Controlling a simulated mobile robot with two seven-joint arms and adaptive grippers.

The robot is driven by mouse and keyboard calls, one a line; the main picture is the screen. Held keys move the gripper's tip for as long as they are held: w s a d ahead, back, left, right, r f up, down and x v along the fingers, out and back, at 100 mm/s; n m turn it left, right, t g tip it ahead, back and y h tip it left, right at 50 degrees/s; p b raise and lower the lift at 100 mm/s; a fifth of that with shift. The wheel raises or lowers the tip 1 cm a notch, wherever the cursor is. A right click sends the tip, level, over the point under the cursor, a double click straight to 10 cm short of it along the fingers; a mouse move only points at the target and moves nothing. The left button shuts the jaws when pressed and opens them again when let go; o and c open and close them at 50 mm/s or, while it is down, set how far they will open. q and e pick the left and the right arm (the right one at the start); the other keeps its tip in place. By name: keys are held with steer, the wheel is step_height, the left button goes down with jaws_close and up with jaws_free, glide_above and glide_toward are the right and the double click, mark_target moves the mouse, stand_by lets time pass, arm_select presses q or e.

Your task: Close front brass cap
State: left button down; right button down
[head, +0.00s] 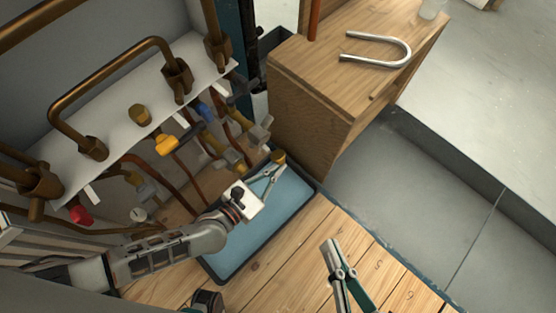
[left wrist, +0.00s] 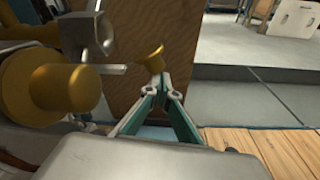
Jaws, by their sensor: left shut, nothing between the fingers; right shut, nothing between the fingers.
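A small brass cap (head: 278,156) sits at the tips of my left gripper (head: 276,166), above the far end of the blue tray. In the left wrist view the cap (left wrist: 152,58) shows as a flared brass piece just beyond the left gripper's fingertips (left wrist: 157,78). These fingertips are together, with nothing between them; I cannot tell whether they touch the cap. A larger brass fitting (left wrist: 80,87) lies left of the fingers in that view. My right gripper (head: 330,245) is shut and empty over the wooden floor.
The blue tray (head: 245,245) lies under my left arm. Copper pipes and valves with yellow (head: 167,145), blue and red handles crowd the left. A wooden cabinet (head: 300,105) stands beyond the left gripper.

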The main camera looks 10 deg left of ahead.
arm_select(q)
steer(key=shift+s+r, duration=0.15)
steer(key=shift+r, duration=1.15)
